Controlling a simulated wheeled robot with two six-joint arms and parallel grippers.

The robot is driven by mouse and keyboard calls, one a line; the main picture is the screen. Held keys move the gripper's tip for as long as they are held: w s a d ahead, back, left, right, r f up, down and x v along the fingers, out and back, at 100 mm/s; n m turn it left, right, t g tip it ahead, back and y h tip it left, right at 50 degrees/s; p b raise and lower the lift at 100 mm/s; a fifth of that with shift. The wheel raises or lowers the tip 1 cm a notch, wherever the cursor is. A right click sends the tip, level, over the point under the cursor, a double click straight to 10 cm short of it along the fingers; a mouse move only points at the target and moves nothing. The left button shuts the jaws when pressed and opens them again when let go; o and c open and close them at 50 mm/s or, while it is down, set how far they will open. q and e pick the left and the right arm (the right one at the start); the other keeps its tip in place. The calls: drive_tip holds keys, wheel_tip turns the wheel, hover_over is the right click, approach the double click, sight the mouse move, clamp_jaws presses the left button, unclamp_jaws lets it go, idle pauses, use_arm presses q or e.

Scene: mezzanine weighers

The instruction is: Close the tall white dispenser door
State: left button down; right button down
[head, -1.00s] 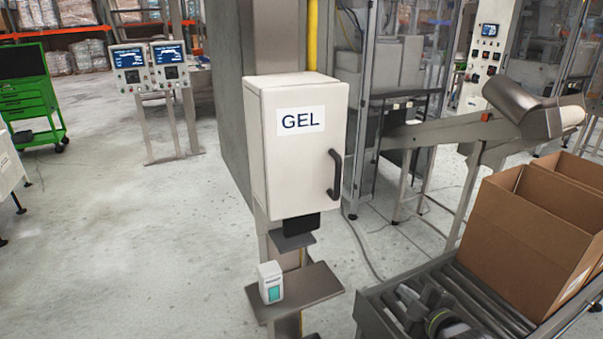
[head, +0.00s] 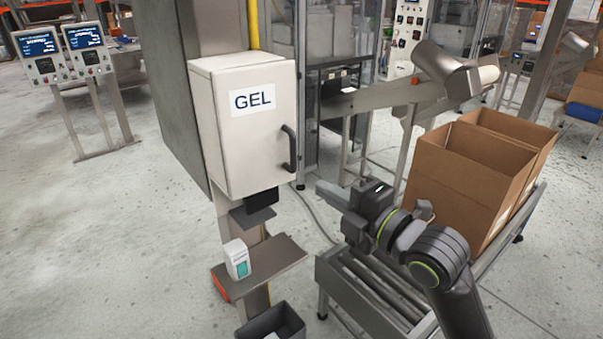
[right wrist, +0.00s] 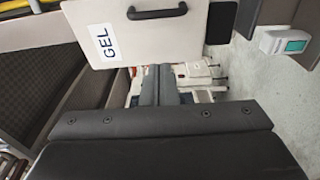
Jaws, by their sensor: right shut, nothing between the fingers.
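The tall white dispenser (head: 255,150) hangs on a grey post, with a GEL label and a black handle (head: 289,149) at the right of its front door. I see no clear gap at the door in the head view and cannot tell whether it is fully shut. The door with its label also fills the upper middle of the right wrist view (right wrist: 160,45). My right gripper (head: 330,194) is shut and empty, to the right of the handle and a little lower, apparently apart from it. Its fingers (right wrist: 158,80) overlap the door's lower edge in the wrist view. My left gripper is out of view.
A small white bottle (head: 237,259) stands on a grey shelf (head: 277,255) below the dispenser. A roller conveyor (head: 355,285) lies under my right arm, with open cardboard boxes (head: 465,178) to the right. A dark bin (head: 270,325) is at the bottom. Floor at left is clear.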

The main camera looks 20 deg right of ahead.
sight(292, 157)
drive_tip(key=w+a+b, duration=0.1)
drive_tip(key=w+b, duration=0.1)
drive_tip(key=w, duration=0.8)
drive_tip(key=shift+a+b, duration=0.3)
drive_tip(key=shift+b, duration=0.1)
drive_tip(key=shift+w, duration=0.1)
drive_tip(key=shift+w, duration=0.1)
drive_tip(key=shift+w+d+f+b, duration=0.1)
drive_tip(key=shift+w+d+b, duration=0.05)
drive_tip(key=shift+w+b, duration=0.2)
drive_tip(key=shift+w+d, duration=0.1)
drive_tip(key=shift+w, duration=0.45)
